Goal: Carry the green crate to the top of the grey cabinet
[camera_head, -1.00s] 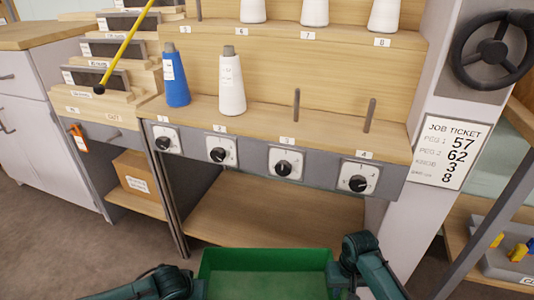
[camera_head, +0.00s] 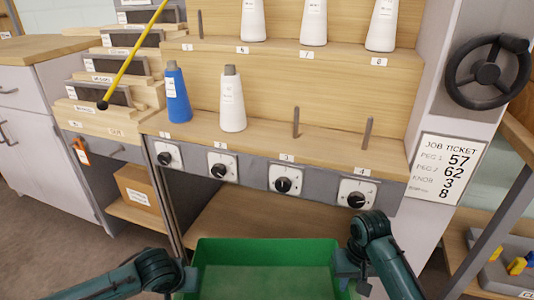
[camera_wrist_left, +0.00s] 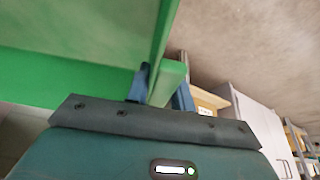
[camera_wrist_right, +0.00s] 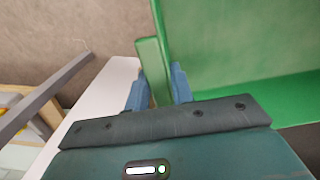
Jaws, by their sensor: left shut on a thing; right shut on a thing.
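The green crate (camera_head: 265,252) is held in front of me at the bottom of the head view, its inside facing up and apparently empty. My left gripper (camera_wrist_left: 162,90) is shut on the crate's left rim, with the wall between its fingers. My right gripper (camera_wrist_right: 157,88) is shut on the opposite rim in the same way. In the head view, its wrist (camera_head: 362,250) hides part of that side. A light grey cabinet (camera_head: 40,108) with a wooden top stands at the far left. The part of its top in view is bare.
A wooden workbench (camera_head: 270,140) with cones, pegs and knobs stands straight ahead, just beyond the crate. Stepped wooden racks and a yellow stick (camera_head: 133,52) stand between it and the cabinet. A handwheel (camera_head: 488,72) and a job ticket (camera_head: 447,165) are at right. Floor shows at lower left.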

